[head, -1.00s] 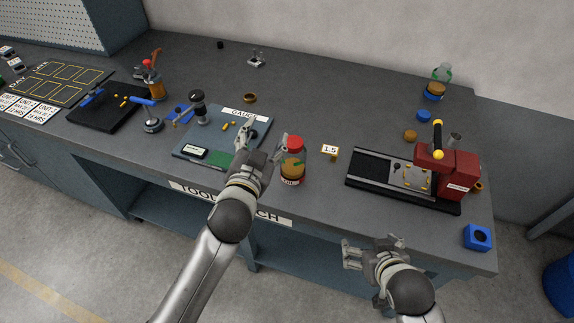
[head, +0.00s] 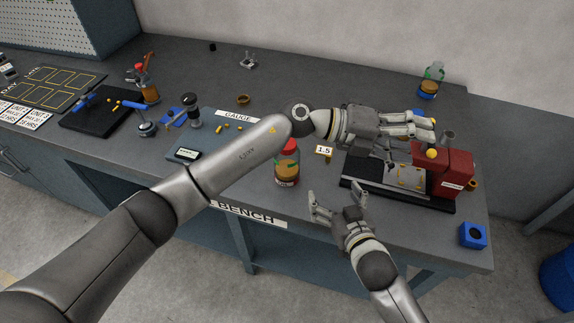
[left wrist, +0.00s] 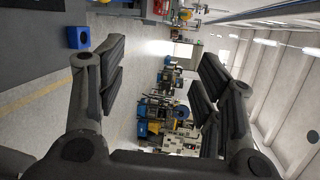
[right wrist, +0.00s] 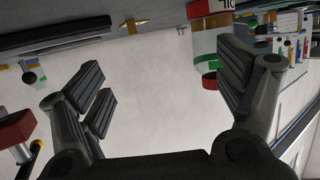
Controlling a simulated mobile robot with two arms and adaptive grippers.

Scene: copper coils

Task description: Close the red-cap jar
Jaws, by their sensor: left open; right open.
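The red-cap jar (head: 286,171) stands upright on the bench near its front edge, with brown contents and a green part inside. Its red cap (head: 288,146) is at the top; I cannot tell how firmly it sits. The jar also shows upside down in the right wrist view (right wrist: 203,42), beside one finger. My right gripper (head: 338,193) is open and empty, to the right of the jar and nearer the bench front.
The red machine (head: 455,170) with its black base stands at right. A "1.5" tag (head: 324,150) is just right of the jar. The gauge board (head: 205,142) lies left, partly hidden by my left arm. A blue block (head: 473,235) sits at the front right corner.

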